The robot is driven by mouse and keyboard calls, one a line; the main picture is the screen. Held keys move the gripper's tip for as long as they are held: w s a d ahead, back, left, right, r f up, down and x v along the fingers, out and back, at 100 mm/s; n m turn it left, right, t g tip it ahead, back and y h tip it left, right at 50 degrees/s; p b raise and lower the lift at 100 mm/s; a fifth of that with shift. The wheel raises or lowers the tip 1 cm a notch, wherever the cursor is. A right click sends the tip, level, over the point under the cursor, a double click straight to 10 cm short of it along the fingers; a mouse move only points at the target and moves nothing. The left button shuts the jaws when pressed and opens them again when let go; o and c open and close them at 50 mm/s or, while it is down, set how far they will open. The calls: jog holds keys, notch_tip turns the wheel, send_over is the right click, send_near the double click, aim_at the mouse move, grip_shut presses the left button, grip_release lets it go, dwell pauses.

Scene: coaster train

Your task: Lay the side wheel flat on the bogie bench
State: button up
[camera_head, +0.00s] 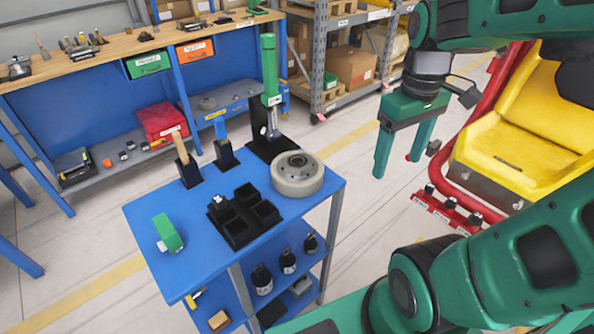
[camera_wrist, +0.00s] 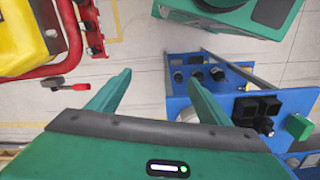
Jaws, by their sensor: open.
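A thick pale wheel with a grey hub (camera_head: 297,174) lies flat on the blue top of a small bench (camera_head: 190,262), near its back right corner. A sliver of this wheel (camera_wrist: 187,115) shows beside the right finger in the wrist view; the rest is hidden. My gripper (camera_head: 399,168) is open and empty, pointing down in the air to the right of the bench, apart from the wheel. Its two green fingers (camera_wrist: 160,80) are spread wide in the wrist view, with bare floor between them. I cannot tell for sure which bench is the bogie bench.
A black divided tray (camera_head: 243,216), a green block (camera_head: 167,233) and a green upright tool (camera_head: 269,80) stand on the blue top. A yellow coaster seat with red rails (camera_head: 520,120) is close on the right. A wooden-topped workbench (camera_head: 120,48) stands at the back left.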

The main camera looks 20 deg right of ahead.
jog(key=w+a+r+n, duration=0.2)
jog(key=w+a+n, duration=0.4)
jog(key=w+n, duration=0.35)
jog(key=n, duration=1.1)
send_over(297, 154)
jog(key=s, duration=0.2)
notch_tip(297, 154, down, 4)
jog(key=shift+s+a+f, duration=0.1)
jog(key=shift+a+f, duration=0.1)
jog(key=shift+f, duration=1.1)
jog(key=shift+a+f, duration=0.2)
jog(key=shift+f, duration=1.1)
jog(key=c, duration=1.8)
jog(key=shift+r, duration=0.1)
grip_shut()
jog(key=shift+r, duration=0.15)
